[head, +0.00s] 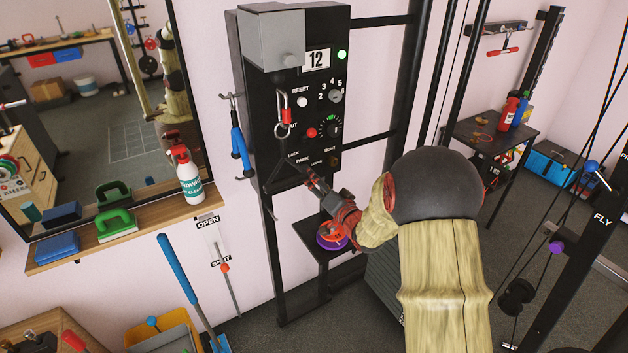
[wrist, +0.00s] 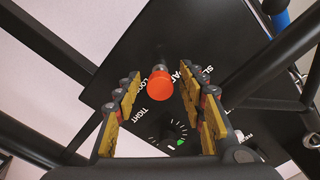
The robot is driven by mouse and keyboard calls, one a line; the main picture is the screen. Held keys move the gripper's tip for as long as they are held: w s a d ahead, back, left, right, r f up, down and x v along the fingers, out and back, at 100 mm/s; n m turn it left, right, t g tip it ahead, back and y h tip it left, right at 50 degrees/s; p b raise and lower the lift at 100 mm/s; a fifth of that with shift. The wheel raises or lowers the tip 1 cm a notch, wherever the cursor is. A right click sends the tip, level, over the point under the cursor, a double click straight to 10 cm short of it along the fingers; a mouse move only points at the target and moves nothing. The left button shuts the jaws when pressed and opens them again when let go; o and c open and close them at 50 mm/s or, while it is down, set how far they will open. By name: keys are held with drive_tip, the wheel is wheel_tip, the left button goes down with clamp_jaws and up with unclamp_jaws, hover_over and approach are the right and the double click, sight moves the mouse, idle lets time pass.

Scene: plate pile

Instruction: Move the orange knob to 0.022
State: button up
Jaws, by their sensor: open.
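An orange knob (wrist: 159,86) on a short metal stem shows in the wrist view, standing out from the black panel (wrist: 225,55) near the printed words LOOSE and TIGHT. My gripper (wrist: 158,100) is open, with one yellow-padded finger on each side of the knob and a gap to both. In the head view my gripper (head: 312,182) is in front of the lower part of the panel (head: 262,120), and I cannot make out this knob there.
The panel also carries a round dial (head: 335,127) with a green mark, a red button (head: 311,132) and a hanging carabiner (head: 283,115). A small black shelf (head: 312,236) with coloured discs is below my gripper. Black frame posts surround the panel.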

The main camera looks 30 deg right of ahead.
drive_tip(key=shift+c, duration=0.8)
clamp_jaws()
